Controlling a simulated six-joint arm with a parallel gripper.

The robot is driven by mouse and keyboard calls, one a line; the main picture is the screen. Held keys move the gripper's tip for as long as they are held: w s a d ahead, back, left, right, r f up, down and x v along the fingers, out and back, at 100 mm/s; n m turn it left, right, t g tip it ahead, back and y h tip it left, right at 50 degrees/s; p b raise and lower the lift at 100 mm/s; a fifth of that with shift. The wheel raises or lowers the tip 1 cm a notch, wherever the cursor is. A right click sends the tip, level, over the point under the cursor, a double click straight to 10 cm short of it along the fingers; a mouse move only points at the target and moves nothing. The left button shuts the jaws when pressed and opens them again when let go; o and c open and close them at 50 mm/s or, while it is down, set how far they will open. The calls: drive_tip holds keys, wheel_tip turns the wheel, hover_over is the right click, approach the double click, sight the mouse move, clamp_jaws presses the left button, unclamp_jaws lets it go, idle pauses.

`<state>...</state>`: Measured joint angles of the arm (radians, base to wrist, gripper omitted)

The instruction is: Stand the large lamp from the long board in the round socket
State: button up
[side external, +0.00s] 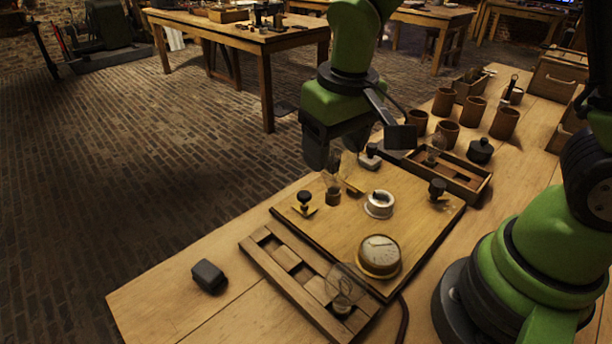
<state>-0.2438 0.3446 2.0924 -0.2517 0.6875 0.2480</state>
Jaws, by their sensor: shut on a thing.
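My gripper (334,156) points down over the far left part of the wooden panel and is shut on a clear glass lamp (333,181). The lamp hangs upright below the fingers with its dark base down. I cannot tell whether its base touches the panel. The fingers hide the top of its glass. Another clear lamp with a wide bulb (344,284) stands at the near end of the long board (262,262), which has several square recesses. A white round socket (379,205) sits on the panel, to the right of the held lamp, and looks empty.
The panel (418,219) also carries a brass dial gauge (380,256) and several black knobs. A third lamp (434,151) is in a wooden tray (466,183) at right. Brown jars (474,111) stand behind it. A dark block (209,276) lies at the left.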

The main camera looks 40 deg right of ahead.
drive_tip(key=s+d+m, duration=0.2)
drive_tip(key=d+m, duration=0.4)
drive_tip(key=d, duration=0.6)
wheel_tip(320, 180, down, 6)
drive_tip(key=shift+h, duration=0.3)
drive_tip(key=shift+d+f, duration=0.1)
drive_tip(key=shift+f, duration=0.45)
idle(0.6)
drive_tip(key=o, duration=0.7)
drive_tip(key=shift+o, duration=0.2)
wheel_tip(320, 180, up, 11)
drive_tip(key=s, duration=0.1)
drive_tip(key=shift+a, duration=0.4)
